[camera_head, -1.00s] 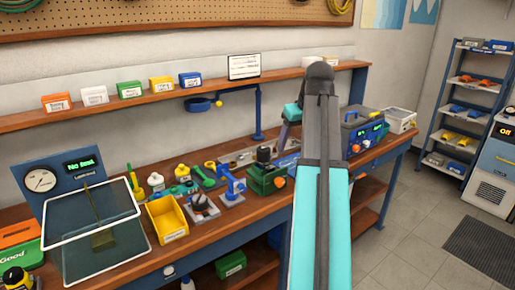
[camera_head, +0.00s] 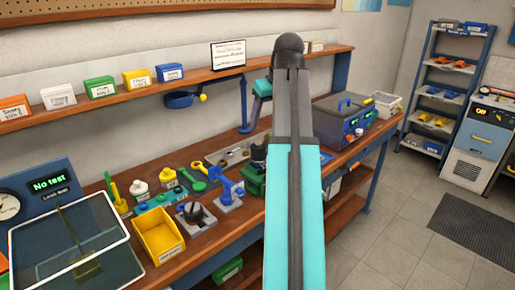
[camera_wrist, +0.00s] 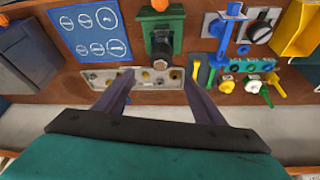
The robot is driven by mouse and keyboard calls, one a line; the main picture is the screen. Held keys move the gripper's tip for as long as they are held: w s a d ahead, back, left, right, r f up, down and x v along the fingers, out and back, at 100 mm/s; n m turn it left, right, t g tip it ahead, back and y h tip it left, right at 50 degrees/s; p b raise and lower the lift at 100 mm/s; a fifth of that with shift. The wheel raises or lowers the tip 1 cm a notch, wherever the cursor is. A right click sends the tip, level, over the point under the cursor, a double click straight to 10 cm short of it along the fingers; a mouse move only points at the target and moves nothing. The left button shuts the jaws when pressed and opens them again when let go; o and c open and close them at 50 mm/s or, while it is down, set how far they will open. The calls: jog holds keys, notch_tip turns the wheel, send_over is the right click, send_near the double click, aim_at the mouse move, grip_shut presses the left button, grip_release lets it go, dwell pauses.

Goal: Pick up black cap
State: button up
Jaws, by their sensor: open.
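A green fixture (camera_head: 252,182) stands on the bench, with a black piece (camera_head: 259,153) on its top, which looks like the black cap. In the wrist view the fixture (camera_wrist: 176,34) is at top centre, and the dark round piece (camera_wrist: 161,47) faces me. My gripper (camera_wrist: 159,71) is open and empty, its two fingers spread on either side below that piece in the picture, apart from it. In the head view my arm hides part of the bench and my gripper cannot be made out clearly. Another black round knob (camera_head: 193,209) sits on a grey plate to the left.
A blue clamp stand (camera_head: 228,192), yellow bin (camera_head: 160,235), bottles and green tools crowd the bench to the left. A blue instrument box (camera_head: 345,118) stands to the right. A shelf (camera_head: 110,100) with small coloured boxes runs above.

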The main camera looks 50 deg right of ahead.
aim_at(259, 143)
jog(key=shift+f, duration=0.15)
jog(key=shift+p+x, duration=0.4)
jog(key=shift+x, duration=3.85)
jog(key=shift+p+x, duration=0.55)
jog(key=shift+x, duration=2)
jog(key=c, duration=1.2)
